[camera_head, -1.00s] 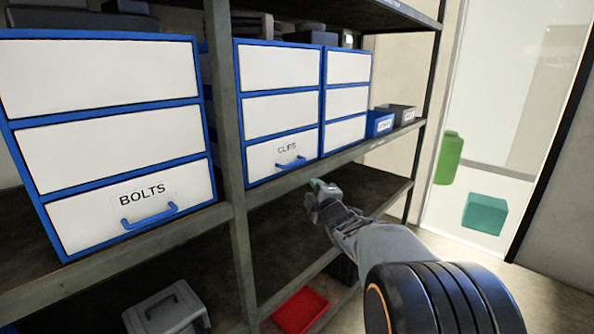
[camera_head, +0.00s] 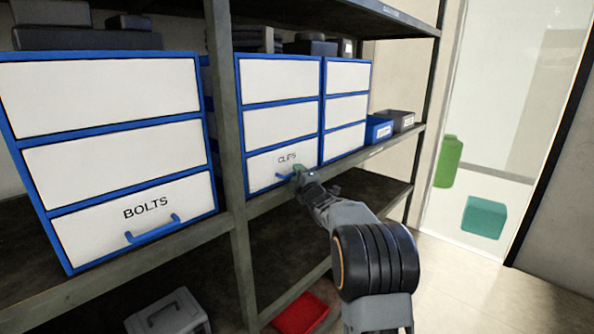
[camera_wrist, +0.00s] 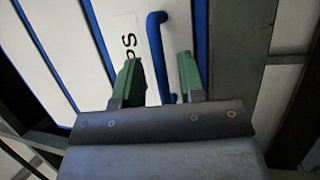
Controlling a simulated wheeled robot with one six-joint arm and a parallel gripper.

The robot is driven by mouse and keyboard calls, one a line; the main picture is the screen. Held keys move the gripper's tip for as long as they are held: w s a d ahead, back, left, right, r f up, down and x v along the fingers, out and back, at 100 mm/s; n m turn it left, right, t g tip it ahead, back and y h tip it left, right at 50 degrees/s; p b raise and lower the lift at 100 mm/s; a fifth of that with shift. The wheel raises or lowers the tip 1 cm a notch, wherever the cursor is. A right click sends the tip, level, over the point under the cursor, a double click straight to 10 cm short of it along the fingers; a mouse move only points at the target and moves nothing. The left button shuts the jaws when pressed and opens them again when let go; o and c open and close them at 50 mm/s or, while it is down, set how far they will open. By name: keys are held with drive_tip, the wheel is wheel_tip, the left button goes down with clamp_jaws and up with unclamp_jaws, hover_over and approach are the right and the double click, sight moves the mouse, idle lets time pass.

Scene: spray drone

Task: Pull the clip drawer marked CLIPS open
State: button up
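The drawer marked CLIPS (camera_head: 262,168) is the bottom drawer of the middle blue-framed cabinet, and it looks closed. Its blue handle (camera_head: 284,177) is partly hidden by my gripper (camera_head: 298,172) in the head view. In the wrist view, the blue handle (camera_wrist: 156,45) runs between the two green fingers of my gripper (camera_wrist: 158,72). The fingers stand apart, with a gap on each side of the handle. Part of the drawer's label (camera_wrist: 129,45) shows beside the left finger.
A BOLTS drawer (camera_head: 90,226) with its own blue handle is at the left, beyond a metal shelf post (camera_head: 232,130). Small blue and grey bins (camera_head: 379,129) sit right of the cabinets. A red tray (camera_head: 300,312) and a grey case (camera_head: 168,312) lie below.

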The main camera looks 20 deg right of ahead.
drive_tip(key=shift+w+r, duration=0.1)
drive_tip(key=shift+w, duration=0.55)
clamp_jaws()
